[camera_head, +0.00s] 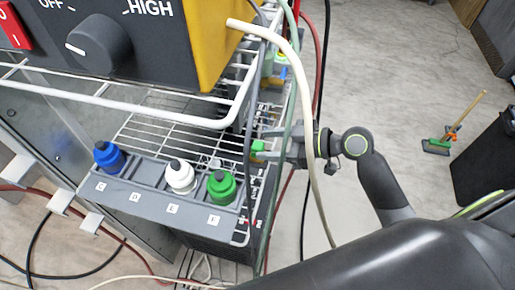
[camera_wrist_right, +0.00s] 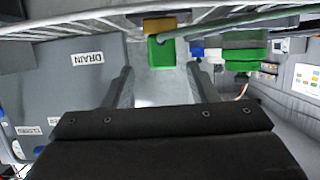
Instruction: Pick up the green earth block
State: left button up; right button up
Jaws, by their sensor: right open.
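A small green block (camera_wrist_right: 162,54) with a yellow-brown part above it shows in the right wrist view, ahead of my right gripper (camera_wrist_right: 159,78). It sits roughly between the lines of the two fingers, which are apart with nothing held between them. In the head view a green piece (camera_head: 258,148) shows at the tips of my right gripper (camera_head: 270,148), beside the wire rack. Hoses and the rack partly cover it, and I cannot tell whether the fingers touch it. My left gripper is not in view.
Blue (camera_head: 109,156), white (camera_head: 180,177) and green (camera_head: 221,187) bottles stand in a lettered holder on the wire rack (camera_head: 172,130). A pale hose (camera_head: 303,95) and other cables hang close to my right gripper. A dark bin (camera_head: 487,160) and broom (camera_head: 456,127) are at right.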

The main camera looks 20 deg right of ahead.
aim_at(262, 146)
jog(key=shift+p+x, duration=0.45)
jog(key=shift+x, duration=0.35)
jog(key=x, duration=0.1)
jog(key=p+x, duration=0.1)
jog(key=x, duration=0.1)
jog(key=shift+s, duration=0.25)
jog(key=shift+w+a+f, duration=0.3)
jog(key=shift+a+f, duration=0.05)
jog(key=shift+a, duration=0.1)
jog(key=c, duration=1)
